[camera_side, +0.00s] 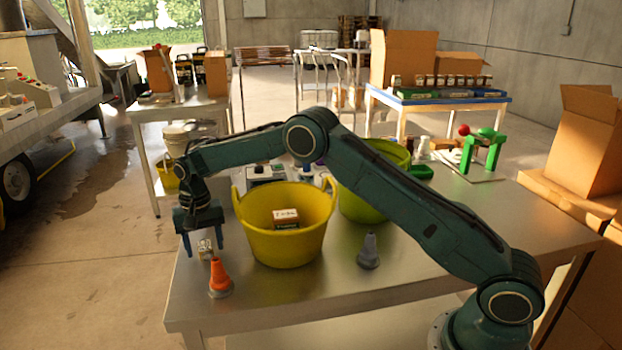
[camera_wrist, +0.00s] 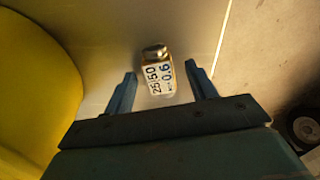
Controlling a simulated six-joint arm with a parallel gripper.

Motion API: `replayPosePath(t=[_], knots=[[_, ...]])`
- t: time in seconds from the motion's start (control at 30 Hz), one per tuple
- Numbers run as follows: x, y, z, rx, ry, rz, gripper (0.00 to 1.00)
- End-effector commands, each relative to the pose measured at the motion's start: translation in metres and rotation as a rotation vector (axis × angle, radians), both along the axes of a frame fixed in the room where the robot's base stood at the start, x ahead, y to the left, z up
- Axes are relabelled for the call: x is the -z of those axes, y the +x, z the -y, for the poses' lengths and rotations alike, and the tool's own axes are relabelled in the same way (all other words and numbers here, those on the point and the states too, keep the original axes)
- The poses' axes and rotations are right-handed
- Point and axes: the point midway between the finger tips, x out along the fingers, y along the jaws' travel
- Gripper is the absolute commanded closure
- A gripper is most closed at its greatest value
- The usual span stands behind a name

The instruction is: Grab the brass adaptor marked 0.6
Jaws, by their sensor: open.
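The brass adaptor (camera_wrist: 157,74) stands on the metal table in the wrist view. Its pale label reads 0.6, with 25 and 50 beside it, and a metallic end shows at the top. In the side view the small adaptor (camera_side: 205,249) is by the table's left edge, just below my fingertips. My gripper (camera_side: 206,251) points down over it. In the wrist view my gripper (camera_wrist: 163,82) is open, with one blue finger on each side of the adaptor and a visible gap on both sides. Whether the fingertips reach down to its height is hard to tell.
A yellow tub (camera_side: 285,245) holding a small box (camera_side: 286,218) stands close right of my gripper. An orange cone-shaped piece (camera_side: 220,278) is just in front, and a grey one (camera_side: 369,251) is farther right. The table's left edge is close. The front middle is clear.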

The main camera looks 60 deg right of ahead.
Motion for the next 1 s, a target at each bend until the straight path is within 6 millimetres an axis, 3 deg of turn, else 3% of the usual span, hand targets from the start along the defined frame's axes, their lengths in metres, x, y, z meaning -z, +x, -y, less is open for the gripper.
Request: replayPosePath(t=[0.57,0.83,1.0], knots=[[0.0045,0.0000,0.0002,0.000,0.000,0.000,0.44],[0.0044,0.0000,0.0001,0.000,0.000,0.000,0.95],[0.0039,0.0003,0.0002,0.000,-0.001,0.001,0.95]])
